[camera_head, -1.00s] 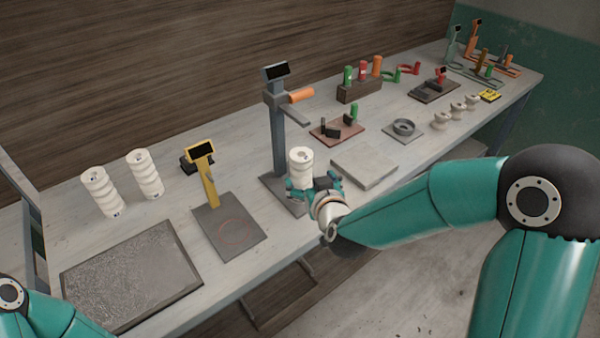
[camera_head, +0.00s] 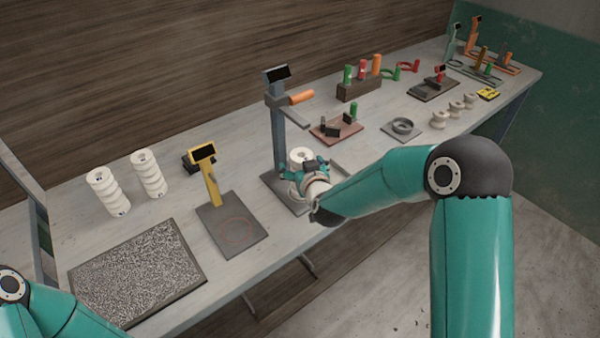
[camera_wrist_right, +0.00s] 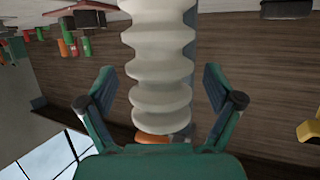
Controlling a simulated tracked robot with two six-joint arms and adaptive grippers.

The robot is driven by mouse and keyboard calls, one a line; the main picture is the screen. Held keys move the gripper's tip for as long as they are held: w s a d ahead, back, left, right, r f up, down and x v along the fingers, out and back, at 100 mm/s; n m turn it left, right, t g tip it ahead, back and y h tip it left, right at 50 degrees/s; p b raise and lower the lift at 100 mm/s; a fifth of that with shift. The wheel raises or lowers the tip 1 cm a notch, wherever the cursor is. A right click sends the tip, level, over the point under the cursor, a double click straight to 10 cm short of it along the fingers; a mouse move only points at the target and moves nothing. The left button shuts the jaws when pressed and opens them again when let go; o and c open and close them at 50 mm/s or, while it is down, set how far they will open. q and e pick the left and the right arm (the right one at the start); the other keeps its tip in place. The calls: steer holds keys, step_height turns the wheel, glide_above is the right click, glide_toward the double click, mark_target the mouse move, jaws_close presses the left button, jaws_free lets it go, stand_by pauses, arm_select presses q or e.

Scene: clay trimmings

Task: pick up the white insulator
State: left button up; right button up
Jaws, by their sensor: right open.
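A white ribbed insulator (camera_head: 301,155) stands upright on the base of the grey-blue press stand (camera_head: 279,135). In the right wrist view the insulator (camera_wrist_right: 160,70) fills the middle, between the two fingers. My right gripper (camera_head: 304,168) is open, with one finger on each side of the insulator. In the wrist view a gap shows between the insulator and each finger of the gripper (camera_wrist_right: 159,85). The gripper hides the insulator's lower part in the head view. Only part of my left arm shows at the lower left; its gripper is out of view.
Two more white ribbed insulators (camera_head: 107,192) (camera_head: 149,174) stand at the left. A yellow stand (camera_head: 213,190) and a speckled mat (camera_head: 137,278) are nearer. A wooden block with coloured handles (camera_head: 358,90) and small white insulators (camera_head: 440,119) lie right. The wall is behind.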

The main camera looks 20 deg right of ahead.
jaws_close()
steer(key=shift+r, duration=0.1)
steer(key=shift+r, duration=0.1)
stand_by(0.3)
